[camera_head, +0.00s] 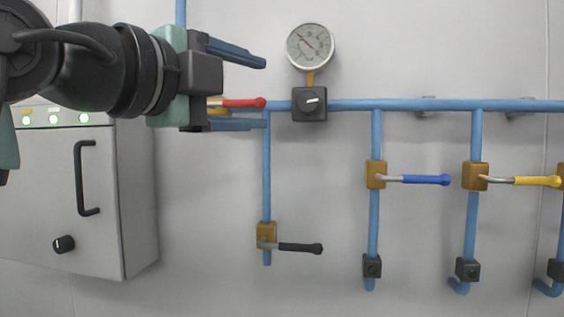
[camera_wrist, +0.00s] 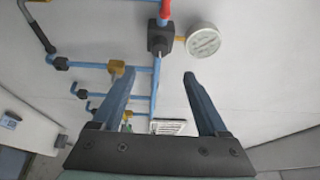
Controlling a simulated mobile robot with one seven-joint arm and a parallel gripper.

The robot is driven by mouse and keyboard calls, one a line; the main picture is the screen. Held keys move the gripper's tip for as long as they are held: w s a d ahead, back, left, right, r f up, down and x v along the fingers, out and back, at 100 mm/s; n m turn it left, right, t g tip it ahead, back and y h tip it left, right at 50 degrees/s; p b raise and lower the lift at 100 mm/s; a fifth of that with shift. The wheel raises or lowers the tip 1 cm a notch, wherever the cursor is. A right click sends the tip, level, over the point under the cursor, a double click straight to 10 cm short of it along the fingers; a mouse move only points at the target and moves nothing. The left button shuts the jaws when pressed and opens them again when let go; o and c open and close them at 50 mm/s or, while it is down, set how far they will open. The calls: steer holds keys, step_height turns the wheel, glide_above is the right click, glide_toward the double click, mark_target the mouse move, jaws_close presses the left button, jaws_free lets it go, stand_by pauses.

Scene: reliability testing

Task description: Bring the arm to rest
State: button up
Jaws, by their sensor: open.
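My gripper (camera_head: 264,93) is at the upper left of the head view, its two blue fingers spread and pointing right. A red valve handle (camera_head: 245,103) shows between the fingers in the picture; part of its valve is hidden behind my gripper. In the wrist view my gripper (camera_wrist: 160,75) is open, with nothing held. Beyond the fingertips is a dark box with a knob (camera_wrist: 160,38), and the red handle (camera_wrist: 165,9) is at the top edge.
A pressure gauge (camera_head: 310,46) sits above the knob box (camera_head: 310,103) on blue pipes. Black (camera_head: 300,247), blue (camera_head: 427,180) and yellow (camera_head: 537,181) valve handles stick out rightward. A grey cabinet (camera_head: 125,200) stands at left. Bare wall shows between the pipes.

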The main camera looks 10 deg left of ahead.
steer(key=s+d+f+n+t+y+b, duration=0.1)
steer(key=s+d+f+n+t+b, duration=0.1)
steer(key=d+f+n+t, duration=0.55)
steer(key=s+d+f+n+t+y+b, duration=0.1)
steer(key=s+d+n+t+y, duration=0.1)
steer(key=s+n+y, duration=0.4)
steer(key=s+n+t, duration=0.1)
steer(key=s+n, duration=0.4)
steer(key=n, duration=0.4)
steer(key=shift+s+y, duration=0.35)
steer(key=shift+y, duration=0.05)
steer(key=shift+d, duration=0.1)
